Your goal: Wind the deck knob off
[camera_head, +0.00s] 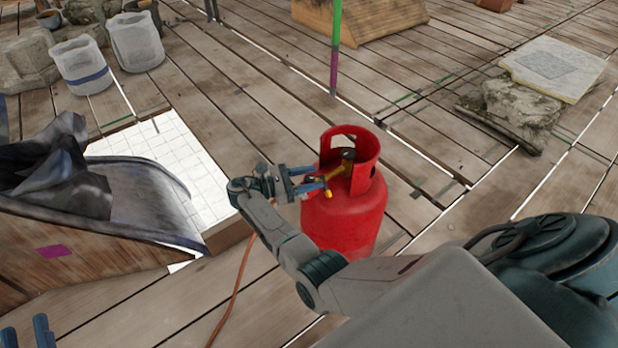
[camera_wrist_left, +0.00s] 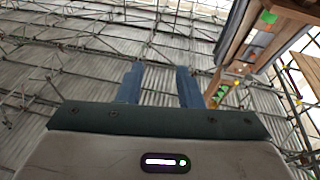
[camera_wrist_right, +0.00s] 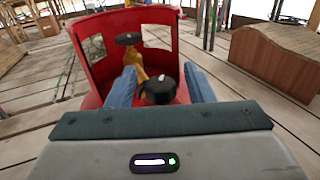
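A red gas cylinder (camera_head: 345,222) stands upright on the plank deck, with a brass valve (camera_head: 338,172) inside its collar. A dark round knob (camera_head: 348,154) tops the valve; it also shows in the right wrist view (camera_wrist_right: 128,38). A second black knob (camera_wrist_right: 161,92) faces the right wrist camera at the valve's near end. My right gripper (camera_head: 310,181) is at the collar's left side. Its fingers (camera_wrist_right: 161,86) are open on either side of the nearer knob, with gaps visible. My left gripper (camera_head: 26,332) is open and empty at the lower left; its fingers (camera_wrist_left: 160,84) are apart.
An orange hose (camera_head: 236,285) runs across the deck. A dark tarp (camera_head: 60,180) covers boards at left, beside white tiles (camera_head: 160,150). Two pale buckets (camera_head: 82,66) (camera_head: 136,42) and stone slabs (camera_head: 550,68) stand farther off. A green and purple pole (camera_head: 335,45) rises behind the cylinder.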

